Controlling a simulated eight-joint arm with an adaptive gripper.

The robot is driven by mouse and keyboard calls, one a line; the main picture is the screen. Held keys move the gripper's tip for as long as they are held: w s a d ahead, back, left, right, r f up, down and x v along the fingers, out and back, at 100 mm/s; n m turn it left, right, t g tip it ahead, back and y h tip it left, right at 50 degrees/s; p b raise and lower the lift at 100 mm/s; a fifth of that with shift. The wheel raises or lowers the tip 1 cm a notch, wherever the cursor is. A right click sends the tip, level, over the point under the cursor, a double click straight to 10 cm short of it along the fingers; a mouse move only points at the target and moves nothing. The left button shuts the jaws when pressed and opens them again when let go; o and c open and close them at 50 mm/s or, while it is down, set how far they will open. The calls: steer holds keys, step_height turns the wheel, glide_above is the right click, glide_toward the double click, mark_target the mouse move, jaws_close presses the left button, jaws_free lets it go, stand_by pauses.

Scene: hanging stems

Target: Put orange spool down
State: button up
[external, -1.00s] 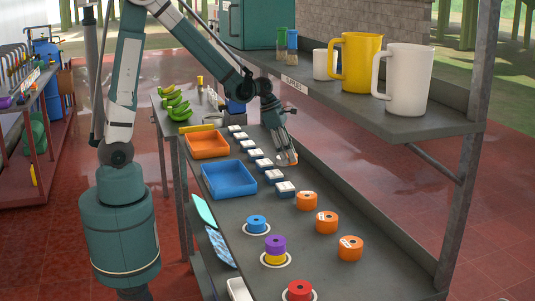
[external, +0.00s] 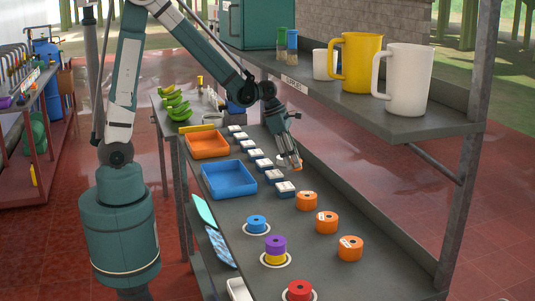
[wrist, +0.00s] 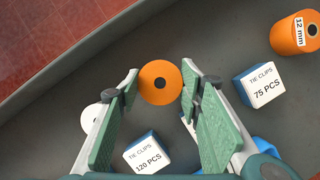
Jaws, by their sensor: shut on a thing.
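My gripper (external: 296,161) is shut on an orange spool (wrist: 160,82). In the wrist view the spool sits between the green finger pads near the fingertips, its round face with the dark hole toward the camera. In the external view the held spool is mostly hidden by the fingers, over the far side of the grey bench (external: 300,240). I cannot tell whether it touches the bench. Other orange spools (external: 306,201), (external: 327,222), (external: 350,248) stand in a row nearer the camera.
Orange tray (external: 207,144) and blue tray (external: 229,180) lie left. Blue, purple, yellow and red spools stand on the near bench. A shelf with jugs (external: 408,80) overhangs the right.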

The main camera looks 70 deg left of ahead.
steer(key=shift+f+b, duration=0.65)
steer(key=shift+f, duration=0.85)
steer(key=shift+f, duration=0.15)
steer(key=o, duration=1)
steer(key=shift+c, duration=0.2)
steer(key=shift+r, duration=0.2)
steer(key=p+v, duration=0.1)
steer(key=v, duration=0.6)
steer(key=shift+r, duration=0.25)
